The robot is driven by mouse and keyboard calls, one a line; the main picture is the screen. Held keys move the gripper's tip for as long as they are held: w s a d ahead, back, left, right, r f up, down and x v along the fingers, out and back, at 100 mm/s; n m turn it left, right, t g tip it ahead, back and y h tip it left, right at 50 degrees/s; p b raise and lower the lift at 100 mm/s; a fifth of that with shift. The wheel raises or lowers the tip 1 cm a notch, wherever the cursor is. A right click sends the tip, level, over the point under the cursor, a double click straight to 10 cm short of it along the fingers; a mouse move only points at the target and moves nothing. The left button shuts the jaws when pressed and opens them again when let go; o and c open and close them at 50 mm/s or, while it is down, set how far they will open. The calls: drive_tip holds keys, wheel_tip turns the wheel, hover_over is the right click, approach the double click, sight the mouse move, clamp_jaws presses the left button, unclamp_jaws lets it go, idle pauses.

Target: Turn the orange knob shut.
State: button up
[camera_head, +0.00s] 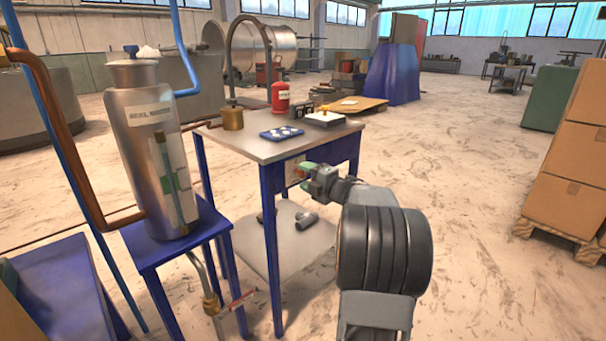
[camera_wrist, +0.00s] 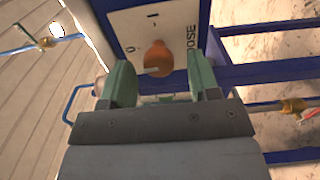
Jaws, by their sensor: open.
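The orange knob (camera_wrist: 158,57) sits on a pale panel (camera_wrist: 128,24) in the wrist view. A light pointer mark on it points to the left in the picture. Letters reading "OSE" run along the panel right of the knob. My gripper (camera_wrist: 158,66) is open, its two green fingers on either side of the knob with gaps between. I cannot tell how far the fingertips are from the panel. In the head view my gripper (camera_head: 304,176) is beside the blue-legged table (camera_head: 250,147), below its top. The knob is not clearly visible there.
A steel vessel (camera_head: 150,140) stands on a blue stand left of the table. The tabletop holds a blue tray (camera_head: 281,133), a red canister (camera_head: 280,97) and a white-topped device (camera_head: 324,118). Cardboard boxes (camera_head: 571,165) stand at right. Open floor lies between them and my arm.

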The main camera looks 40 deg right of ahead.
drive_tip(key=s+d+p, duration=0.2)
drive_tip(key=s, duration=0.9)
drive_tip(key=shift+s, duration=0.3)
drive_tip(key=shift+r+p, duration=0.15)
drive_tip(key=shift+p, duration=0.2)
drive_tip(key=w+a+r+m+g+h+p, duration=0.2)
drive_tip(key=a+r+m+h+p, duration=0.2)
drive_tip(key=r+m+p, duration=0.45)
drive_tip(key=w+a+r+m+g+h+p, duration=0.2)
drive_tip(key=a+r+m+h+p, duration=0.25)
drive_tip(key=r+p, duration=0.65)
drive_tip(key=s+a+r+m+g+y+p, duration=0.2)
drive_tip(key=s+a+g+p, duration=0.3)
drive_tip(key=s+a+p, duration=0.3)
drive_tip(key=s+a+r+m+g+y+p, duration=0.3)
drive_tip(key=s+a+m+g+p, duration=0.2)
drive_tip(key=a, duration=0.7)
drive_tip(key=s+p, duration=0.2)
drive_tip(key=shift+s+a+p, duration=0.3)
drive_tip(key=shift+s+p, duration=0.05)
drive_tip(key=shift+p, duration=0.05)
drive_tip(key=shift+r, duration=0.15)
